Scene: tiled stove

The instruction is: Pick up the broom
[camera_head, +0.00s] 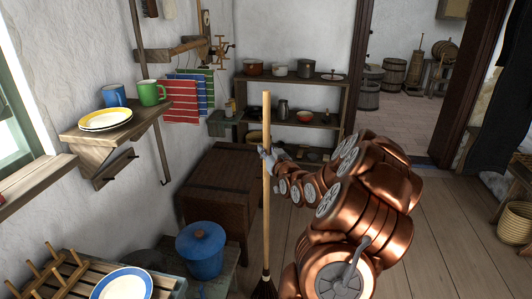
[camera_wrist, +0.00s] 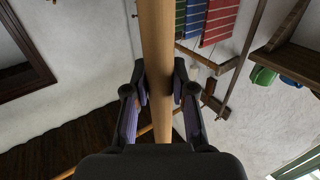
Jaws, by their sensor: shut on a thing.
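The broom (camera_head: 266,190) stands nearly upright in the head view, with a long pale wooden handle and dark bristles (camera_head: 264,288) at the bottom edge of the picture. My gripper (camera_head: 268,152) is shut on the upper part of the handle. In the wrist view the handle (camera_wrist: 156,40) runs between the two fingers of my gripper (camera_wrist: 159,85), which press on it from both sides. The bristle end is partly cut off, so I cannot tell whether it touches the floor.
A wooden chest (camera_head: 215,192) stands just behind the handle. A blue lidded pot (camera_head: 200,250) and a plate (camera_head: 122,285) are at the lower left. A wall shelf (camera_head: 110,140) holds mugs and plates. Shelving (camera_head: 340,100) stands behind.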

